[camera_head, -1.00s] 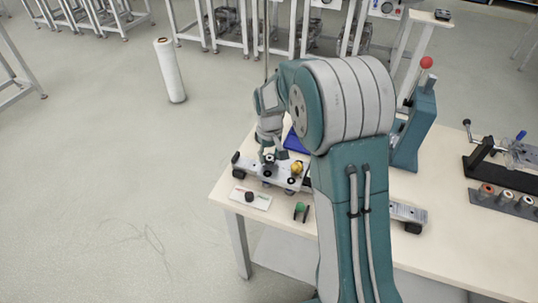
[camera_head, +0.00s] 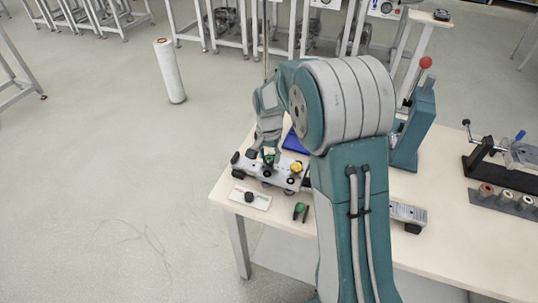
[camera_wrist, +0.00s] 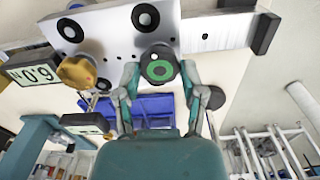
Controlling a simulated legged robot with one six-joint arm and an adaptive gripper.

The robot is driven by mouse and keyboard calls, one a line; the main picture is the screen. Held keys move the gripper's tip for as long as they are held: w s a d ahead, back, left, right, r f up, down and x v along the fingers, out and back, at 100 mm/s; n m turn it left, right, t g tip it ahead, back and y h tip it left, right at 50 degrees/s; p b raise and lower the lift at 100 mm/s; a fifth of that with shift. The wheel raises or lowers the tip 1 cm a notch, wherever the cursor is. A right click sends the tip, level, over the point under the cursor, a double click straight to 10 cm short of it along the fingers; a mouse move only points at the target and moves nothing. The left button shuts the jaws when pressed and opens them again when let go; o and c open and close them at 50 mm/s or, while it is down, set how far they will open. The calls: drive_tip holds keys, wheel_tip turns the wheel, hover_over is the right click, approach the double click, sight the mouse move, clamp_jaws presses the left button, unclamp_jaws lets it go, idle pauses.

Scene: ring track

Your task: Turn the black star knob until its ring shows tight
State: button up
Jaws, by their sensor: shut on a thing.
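The black star knob (camera_wrist: 158,66) shows in the wrist view with a green ring on its face. It sits at the edge of a silver metal fixture (camera_wrist: 215,33). My gripper (camera_wrist: 160,76) is shut on the knob, one finger on each side. In the head view my gripper (camera_head: 269,157) is down at the fixture (camera_head: 248,170), which lies on the table's left part. The knob is mostly hidden there by the fingers.
A gold knob (camera_wrist: 77,72) sits close beside my left finger, near a display (camera_wrist: 30,69). A blue tray (camera_head: 295,142) lies behind the fixture. A small white plate (camera_head: 250,198) and a green-topped part (camera_head: 300,208) lie in front. A teal press (camera_head: 412,135) stands right.

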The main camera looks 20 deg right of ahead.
drive_tip(key=shift+w+r+m, duration=0.15)
drive_tip(key=shift+r+m, duration=0.1)
drive_tip(key=shift+m, duration=0.45)
drive_tip(key=o, duration=1)
drive_tip(key=shift+c, duration=0.2)
drive_tip(key=shift+o, duration=0.9)
drive_tip(key=shift+f, duration=0.1)
